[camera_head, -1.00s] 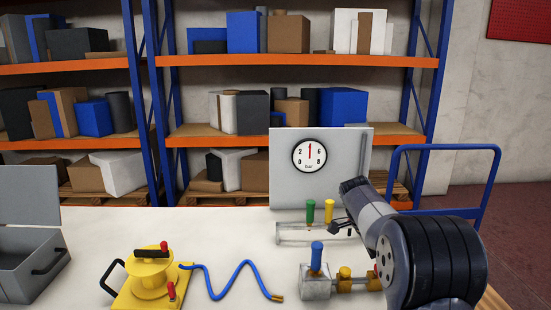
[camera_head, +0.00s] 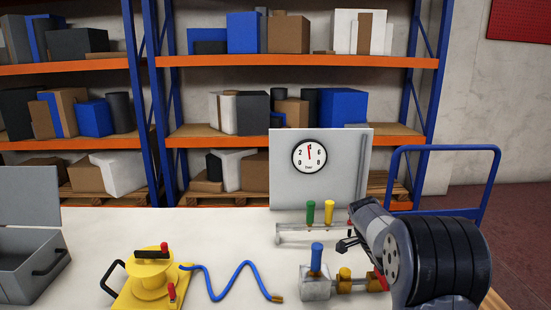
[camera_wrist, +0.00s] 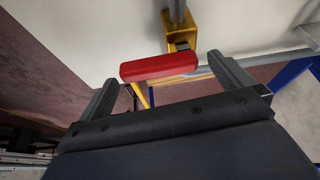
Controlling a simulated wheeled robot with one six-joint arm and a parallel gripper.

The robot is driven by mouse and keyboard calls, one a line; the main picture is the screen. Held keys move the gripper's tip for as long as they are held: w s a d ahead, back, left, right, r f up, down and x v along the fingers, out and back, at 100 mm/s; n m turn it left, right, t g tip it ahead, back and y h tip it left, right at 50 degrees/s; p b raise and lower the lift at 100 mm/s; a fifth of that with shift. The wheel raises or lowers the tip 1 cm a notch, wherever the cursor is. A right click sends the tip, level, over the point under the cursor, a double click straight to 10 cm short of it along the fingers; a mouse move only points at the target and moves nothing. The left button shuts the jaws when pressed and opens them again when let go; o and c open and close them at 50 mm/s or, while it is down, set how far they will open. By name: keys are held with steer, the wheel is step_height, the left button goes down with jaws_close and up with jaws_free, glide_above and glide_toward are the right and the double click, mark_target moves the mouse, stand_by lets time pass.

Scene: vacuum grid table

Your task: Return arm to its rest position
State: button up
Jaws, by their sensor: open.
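My gripper (camera_head: 346,243) is at the right of the table in the head view, above and beside the valve block with the blue handle (camera_head: 316,257). In the wrist view, its two fingers (camera_wrist: 168,92) stand apart. A red handle (camera_wrist: 160,67) on a yellow fitting (camera_wrist: 179,38) shows beyond and between the fingertips, and I see no grip on it. In the head view my arm covers part of the red end of the brass pipe.
A grey panel with a round gauge (camera_head: 309,157) stands behind a rack with green and yellow handles (camera_head: 312,212). A yellow suction device (camera_head: 152,275) with a blue hose (camera_head: 230,280) lies at left, beside an open grey case (camera_head: 30,262). Bare table (camera_head: 120,225) lies between.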

steer(key=d+n+t+y+p, duration=0.1)
steer(key=n+p, duration=0.1)
steer(key=n, duration=0.1)
steer(key=n+t+p, duration=0.1)
steer(key=n+p, duration=0.2)
steer(key=n, duration=0.1)
steer(key=w+d+n+t+y+p, duration=0.1)
steer(key=n+p, duration=0.1)
steer(key=n, duration=0.1)
steer(key=shift+w+d+r+n+y+p, duration=0.1)
steer(key=shift+d+n+y+p, duration=0.2)
steer(key=shift+d+p, duration=0.05)
steer(key=shift+w+d+n+t+y+p, duration=0.15)
steer(key=shift+w+n+y+p, duration=0.1)
steer(key=shift+n+p, duration=0.4)
steer(key=shift+w+d+n+t+y+p, duration=0.15)
steer(key=shift+n+y+p, duration=0.15)
steer(key=shift+n, duration=0.65)
steer(key=shift+w+n+y+p, duration=0.2)
steer(key=shift+n+y, duration=0.05)
steer(key=shift+n, duration=0.4)
steer(key=shift+w+n+y+p, duration=0.15)
steer(key=shift+n+y, duration=0.05)
steer(key=shift+n, duration=0.45)
steer(key=shift+s+r, duration=0.2)
steer(key=shift+r, duration=0.25)
steer(key=shift+s, duration=0.1)
